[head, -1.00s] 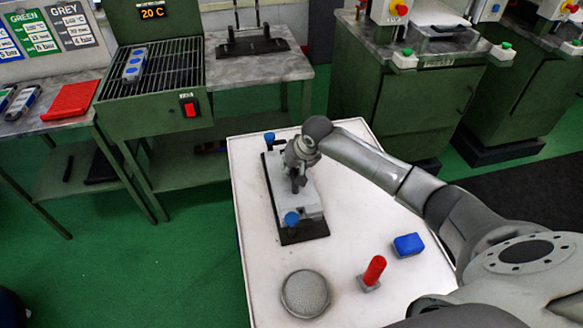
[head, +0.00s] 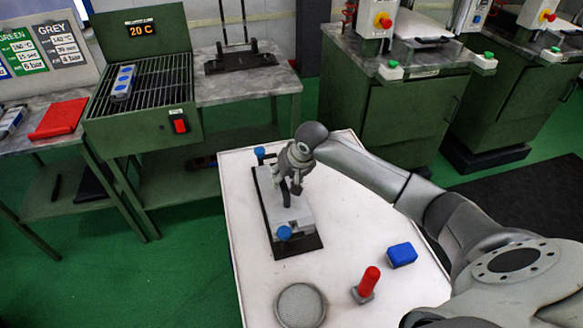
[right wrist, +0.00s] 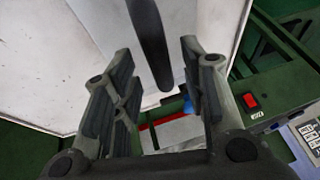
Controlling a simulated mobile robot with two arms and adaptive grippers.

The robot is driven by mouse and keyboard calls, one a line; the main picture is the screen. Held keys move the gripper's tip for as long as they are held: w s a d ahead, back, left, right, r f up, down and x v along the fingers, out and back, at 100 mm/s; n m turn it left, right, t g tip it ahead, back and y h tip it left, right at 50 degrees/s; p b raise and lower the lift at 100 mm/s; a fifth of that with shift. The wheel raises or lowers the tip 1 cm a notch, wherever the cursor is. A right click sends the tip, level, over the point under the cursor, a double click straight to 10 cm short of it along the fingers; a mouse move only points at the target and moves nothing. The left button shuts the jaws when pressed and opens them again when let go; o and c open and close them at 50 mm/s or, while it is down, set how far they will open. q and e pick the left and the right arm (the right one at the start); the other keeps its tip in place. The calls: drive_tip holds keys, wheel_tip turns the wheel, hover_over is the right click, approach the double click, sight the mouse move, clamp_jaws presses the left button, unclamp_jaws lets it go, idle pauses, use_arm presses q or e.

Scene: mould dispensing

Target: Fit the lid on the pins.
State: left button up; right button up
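A grey mould block (head: 301,218) lies on a black base plate (head: 302,246) on the white table. A blue-topped pin stands at its far end (head: 260,152) and another at its near end (head: 284,233). My right gripper (head: 291,190) points down over the middle of the block and hides part of it. In the right wrist view its two side fingers (right wrist: 157,95) are spread, with a dark bar between them touching neither. I see nothing clamped. I cannot tell a separate lid from the block. My left gripper is out of view.
On the table (head: 345,285) are a blue block (head: 402,255), a red-handled tool (head: 369,281) and a round grey dish (head: 300,306). A green grill unit (head: 140,130) with a 20 C display stands behind left. Green machines (head: 385,115) stand behind right.

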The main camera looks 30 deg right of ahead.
drive_tip(key=v, duration=0.9)
